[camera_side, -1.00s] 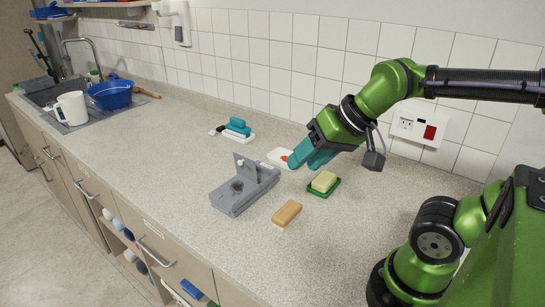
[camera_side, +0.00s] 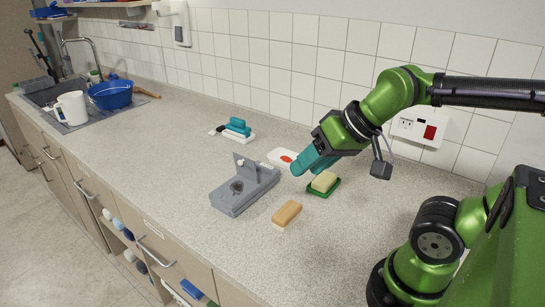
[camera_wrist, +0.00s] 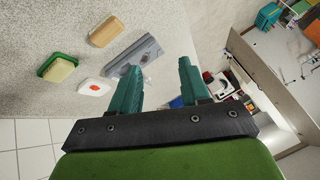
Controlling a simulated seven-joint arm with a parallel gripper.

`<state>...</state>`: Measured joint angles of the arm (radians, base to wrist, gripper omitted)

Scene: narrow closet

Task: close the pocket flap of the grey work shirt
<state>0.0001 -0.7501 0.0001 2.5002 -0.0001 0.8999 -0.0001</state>
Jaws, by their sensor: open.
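A grey, block-like folded item (camera_side: 240,194) lies on the counter in the middle of the side view, the only thing there that could be the grey work shirt. A grey flap (camera_side: 246,170) with a small white button-like dot stands up from it, with a dark round patch in front. The grey item also shows in the wrist view (camera_wrist: 138,54), partly behind a finger. My gripper (camera_side: 299,167), with teal fingers, is to the right of it and above the counter, apart from it. In the wrist view my gripper (camera_wrist: 158,70) is open with nothing between its fingers.
A green dish with a yellow sponge (camera_side: 324,182) is below my gripper. A white dish with a red spot (camera_side: 281,157) is just behind. The counter left of the grey item is clear.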

